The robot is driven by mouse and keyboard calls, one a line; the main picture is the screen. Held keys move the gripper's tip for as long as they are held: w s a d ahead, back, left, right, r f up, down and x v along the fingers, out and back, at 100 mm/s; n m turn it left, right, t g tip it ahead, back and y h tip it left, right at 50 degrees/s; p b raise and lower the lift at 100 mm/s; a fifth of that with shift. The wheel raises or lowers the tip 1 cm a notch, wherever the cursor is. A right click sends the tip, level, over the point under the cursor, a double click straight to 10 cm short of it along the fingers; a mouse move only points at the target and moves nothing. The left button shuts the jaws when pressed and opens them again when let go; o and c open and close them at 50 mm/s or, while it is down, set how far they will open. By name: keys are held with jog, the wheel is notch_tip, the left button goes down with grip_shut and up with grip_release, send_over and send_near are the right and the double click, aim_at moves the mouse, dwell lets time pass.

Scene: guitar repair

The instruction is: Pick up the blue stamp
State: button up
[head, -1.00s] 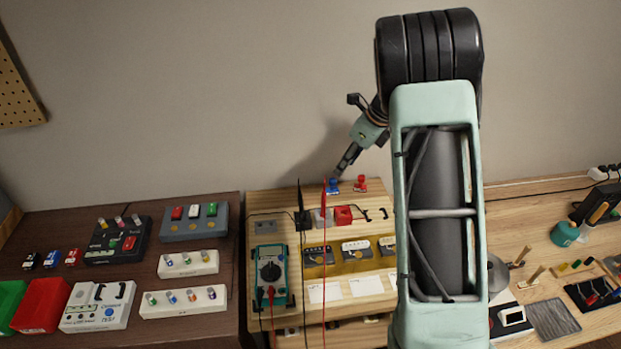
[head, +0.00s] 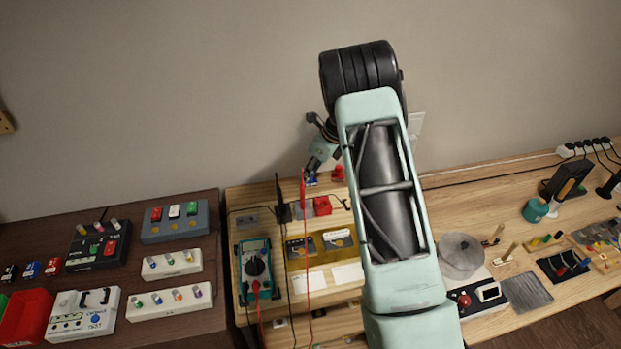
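The blue stamp (head: 312,181) is a small blue object near the back edge of the middle wooden bench, in the head view. My gripper (head: 309,171) comes down from the upper right, and its dark fingertips are right at the top of the stamp. They overlap it in this view, so I cannot tell whether they touch it or whether the fingers are open or shut. The stamp appears upright on the bench and partly hidden by the fingers. A similar red stamp (head: 338,173) stands just to its right, close to my arm.
A teal multimeter (head: 255,268) lies front left. My forearm hides the bench's right part. A dark bench (head: 200,330) with switch boxes is at left.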

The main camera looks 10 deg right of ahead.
jog(key=shift+f, duration=0.1)
jog(key=shift+c, duration=0.3)
grip_shut()
notch_tip(320, 180, up, 10)
jog(key=shift+r+b, duration=0.1)
jog(key=shift+b, duration=0.4)
jog(key=c, duration=0.5)
grip_release()
grip_shut()
jog(key=shift+s, duration=0.1)
